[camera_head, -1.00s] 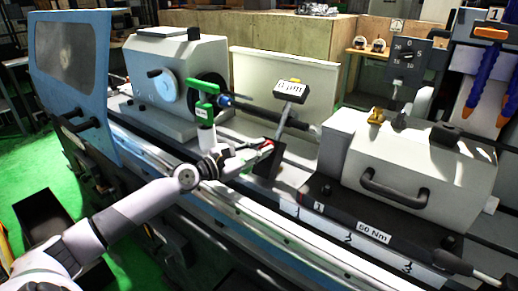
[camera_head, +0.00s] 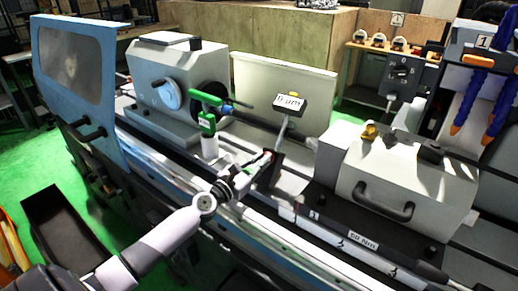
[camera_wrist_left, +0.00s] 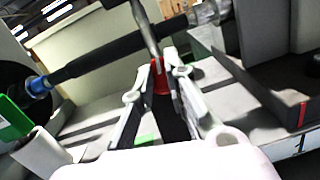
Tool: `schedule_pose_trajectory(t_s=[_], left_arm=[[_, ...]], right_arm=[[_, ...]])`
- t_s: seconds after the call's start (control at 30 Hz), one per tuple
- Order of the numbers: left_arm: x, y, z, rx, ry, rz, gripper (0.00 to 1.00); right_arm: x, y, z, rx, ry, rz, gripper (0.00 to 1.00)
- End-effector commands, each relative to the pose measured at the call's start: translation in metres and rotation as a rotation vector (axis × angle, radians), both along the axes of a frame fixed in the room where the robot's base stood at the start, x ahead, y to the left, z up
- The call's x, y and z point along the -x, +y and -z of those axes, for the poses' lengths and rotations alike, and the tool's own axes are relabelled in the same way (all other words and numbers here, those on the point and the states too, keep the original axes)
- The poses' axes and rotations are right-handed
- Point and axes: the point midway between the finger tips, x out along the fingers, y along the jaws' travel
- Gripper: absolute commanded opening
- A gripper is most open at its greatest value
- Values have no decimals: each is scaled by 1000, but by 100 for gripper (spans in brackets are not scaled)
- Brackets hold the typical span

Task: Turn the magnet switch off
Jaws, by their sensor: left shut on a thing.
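The magnetic stand has a slanted metal rod with a labelled box (camera_head: 289,102) on top and a dark base (camera_head: 272,174) on the grinder's table. A small red part, which looks like the magnet switch, sits low on the stand; it shows in the left wrist view (camera_wrist_left: 160,80) at the foot of the rod. My left gripper (camera_head: 264,158) reaches it from the front left. In the left wrist view my left gripper (camera_wrist_left: 164,66) has its fingers on either side of the red part, shut on it. The fingers partly hide the red part and base. My right gripper is not in view.
A white stand with a green top (camera_head: 209,120) is just left of my gripper, near a dark horizontal shaft (camera_head: 255,128). The workhead (camera_head: 178,85) is at the left, and a grey housing with a handle (camera_head: 410,185) at the right. A blue door (camera_head: 76,85) stands far left.

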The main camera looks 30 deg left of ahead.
Motion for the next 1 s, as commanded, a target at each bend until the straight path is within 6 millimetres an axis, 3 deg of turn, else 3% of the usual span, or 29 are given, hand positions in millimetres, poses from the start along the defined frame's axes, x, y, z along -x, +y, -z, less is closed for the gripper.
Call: schedule_pose_trajectory(t_s=[0.03,0.3,0.9,0.93,1.0], left_arm=[[0,-2,-6,31,0,-16,0],[0,-3,-2,132,2,-85,0],[0,-4,1,166,4,-106,0],[0,-4,1,166,4,-106,15],[0,-4,1,165,4,-106,20]], right_arm=[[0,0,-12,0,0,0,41],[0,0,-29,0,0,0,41],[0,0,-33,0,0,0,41],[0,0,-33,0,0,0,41],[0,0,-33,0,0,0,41]])
